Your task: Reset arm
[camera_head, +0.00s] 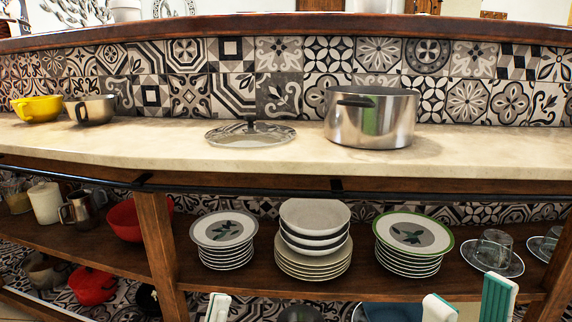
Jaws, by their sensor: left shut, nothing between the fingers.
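Only the tips of my grippers show, at the bottom edge of the head view. My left gripper (218,307) shows as one narrow white tip below the left stack of plates, shut and empty. My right gripper (466,300) shows two separate fingers, one white and one white with teal pads, below the right stack of plates. They stand apart with nothing seen between them. The rest of both grippers is out of the picture.
A steel pot (371,117) and its glass lid (250,132) sit on the pale counter (300,154). Below are plate stacks (224,240) (413,243), a bowl stack (314,228) and glass cups (494,249). A wooden post (159,250) divides the shelf.

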